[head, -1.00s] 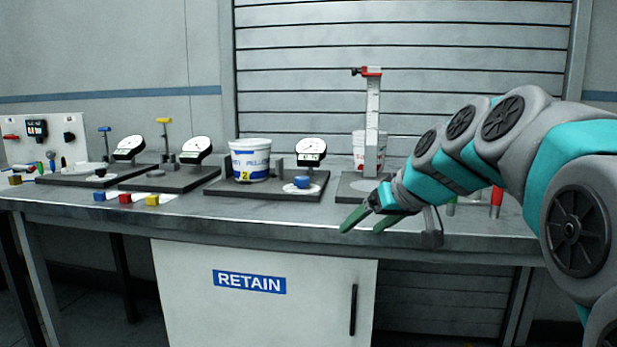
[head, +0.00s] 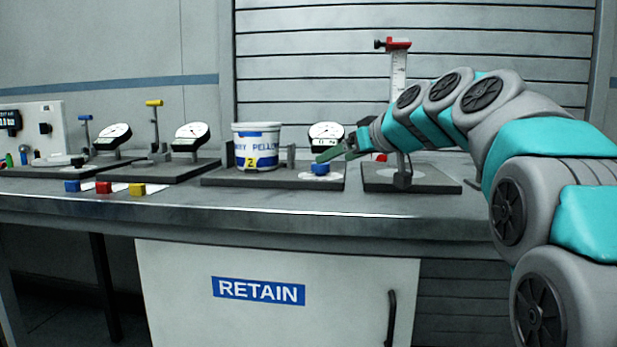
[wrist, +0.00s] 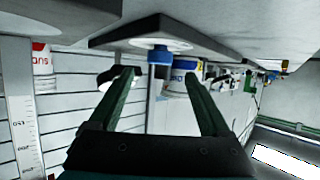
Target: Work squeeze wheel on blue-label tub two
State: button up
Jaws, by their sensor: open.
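The white tub with a blue label and a yellow "2" tag (head: 257,148) stands upright on a dark base plate (head: 220,179). The blue squeeze wheel (head: 320,169) sits on a pale disc at the right of that plate, in front of a round dial gauge (head: 327,131). My gripper (head: 327,155) is open, just above and behind the wheel in the head view, with its green fingers pointing left. The wrist view is upside down; the wheel (wrist: 160,55) appears between and beyond the open fingertips, with part of the tub (wrist: 183,82) beside it. No contact shows.
A post with a red top (head: 398,44) stands on a plate to the right, partly behind my arm; a red-marked tub (wrist: 40,58) shows in the wrist view. More gauges stand left. Blue, red (head: 103,187) and yellow blocks lie near the bench's front edge.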

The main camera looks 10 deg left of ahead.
aim_at(320, 169)
jog(key=shift+w+a, duration=0.25)
jog(key=shift+w, duration=0.1)
jog(key=p+x, duration=0.1)
jog(key=x, duration=0.6)
jog(key=shift+c, duration=0.3)
grip_shut()
